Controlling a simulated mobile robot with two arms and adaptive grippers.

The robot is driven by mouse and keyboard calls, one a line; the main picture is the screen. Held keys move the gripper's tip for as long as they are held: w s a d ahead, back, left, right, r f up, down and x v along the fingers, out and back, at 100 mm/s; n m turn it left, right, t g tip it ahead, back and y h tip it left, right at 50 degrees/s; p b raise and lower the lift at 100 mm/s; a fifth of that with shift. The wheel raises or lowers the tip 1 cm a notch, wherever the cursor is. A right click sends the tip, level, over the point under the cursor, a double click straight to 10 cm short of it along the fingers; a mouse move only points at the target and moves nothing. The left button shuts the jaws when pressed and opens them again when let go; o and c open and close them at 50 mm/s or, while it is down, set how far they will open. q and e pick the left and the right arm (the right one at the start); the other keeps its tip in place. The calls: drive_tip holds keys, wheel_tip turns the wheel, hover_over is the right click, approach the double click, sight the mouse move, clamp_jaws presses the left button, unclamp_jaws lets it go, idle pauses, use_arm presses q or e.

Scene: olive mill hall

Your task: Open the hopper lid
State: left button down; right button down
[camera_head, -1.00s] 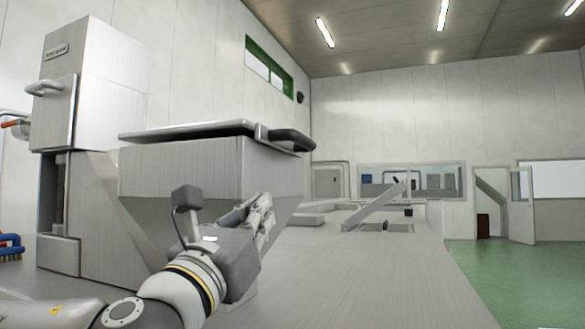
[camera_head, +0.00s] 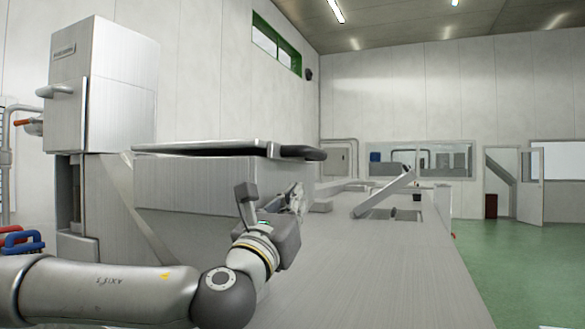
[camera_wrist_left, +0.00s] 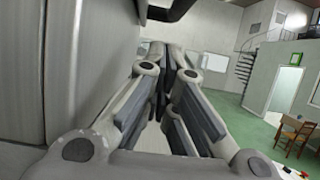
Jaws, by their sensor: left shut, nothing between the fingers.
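The hopper (camera_head: 185,181) is a brushed-metal box standing on the long metal counter. Its lid (camera_head: 205,147) is a flat dark-edged panel lying closed across the top. A black handle (camera_head: 303,152) sticks out from the lid's right end. My left gripper (camera_head: 300,190) is just right of the hopper's front corner, below the handle and apart from it. In the left wrist view its fingers (camera_wrist_left: 178,75) are shut with nothing held, and a dark bar, likely the handle (camera_wrist_left: 168,10), crosses the top. My right gripper is in neither view.
A tall metal cabinet (camera_head: 100,90) stands behind the hopper at left. The metal counter (camera_head: 370,270) is bare in front and right. A slanted metal flap (camera_head: 385,190) stands up farther along it. Green floor (camera_head: 510,270) lies open at right.

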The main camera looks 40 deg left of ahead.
use_arm(q)
drive_tip(key=r+p, duration=0.1)
drive_tip(key=r, duration=0.1)
drive_tip(key=s+r+p, duration=0.1)
drive_tip(key=shift+r, duration=0.4)
drive_tip(key=shift+w, duration=0.15)
